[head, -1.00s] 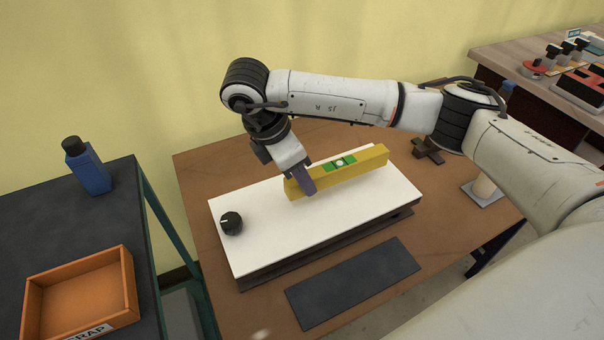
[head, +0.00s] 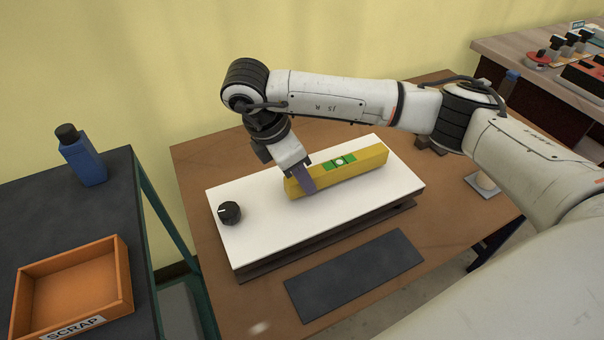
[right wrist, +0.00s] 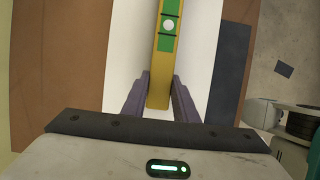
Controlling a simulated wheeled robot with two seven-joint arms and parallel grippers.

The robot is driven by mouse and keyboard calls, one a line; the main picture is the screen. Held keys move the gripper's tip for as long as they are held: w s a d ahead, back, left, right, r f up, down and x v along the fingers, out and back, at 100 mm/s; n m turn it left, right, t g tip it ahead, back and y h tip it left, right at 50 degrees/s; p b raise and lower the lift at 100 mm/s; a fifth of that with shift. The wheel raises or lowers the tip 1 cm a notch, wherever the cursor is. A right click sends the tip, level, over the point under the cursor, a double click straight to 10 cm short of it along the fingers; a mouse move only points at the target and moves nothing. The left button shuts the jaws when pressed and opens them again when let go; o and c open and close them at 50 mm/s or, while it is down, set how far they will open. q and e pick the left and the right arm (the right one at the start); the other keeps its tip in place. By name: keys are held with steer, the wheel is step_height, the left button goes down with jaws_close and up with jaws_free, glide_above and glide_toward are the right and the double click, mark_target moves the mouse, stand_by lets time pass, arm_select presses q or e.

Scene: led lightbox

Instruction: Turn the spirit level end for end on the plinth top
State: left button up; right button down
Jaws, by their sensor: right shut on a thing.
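The yellow spirit level (head: 358,168) lies along the white plinth top (head: 260,240), slanting up to the right. Its green section with a pale round vial faces up near its middle. My right gripper (head: 308,190) is shut on the level's left end, its purple fingers on either side of it. In the right wrist view the level (right wrist: 161,85) runs away from between the two fingers (right wrist: 159,98). Whether the level touches the plinth along its whole length is hard to tell. My left gripper is not in view.
A black knob (head: 230,212) stands on the plinth's left end. A dark mat (head: 355,275) lies in front on the brown table (head: 195,175). At left, a side table holds an orange scrap tray (head: 125,290) and a blue bottle (head: 84,162).

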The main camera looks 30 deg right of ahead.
steer(key=shift+f+b, duration=0.45)
steer(key=shift+f, duration=0.1)
steer(key=c, duration=1.3)
jaws_free()
steer(key=shift+c, duration=0.2)
steer(key=p+v, duration=0.1)
steer(key=v, duration=0.8)
steer(key=shift+a+r, duration=0.25)
steer(key=shift+r, duration=0.35)
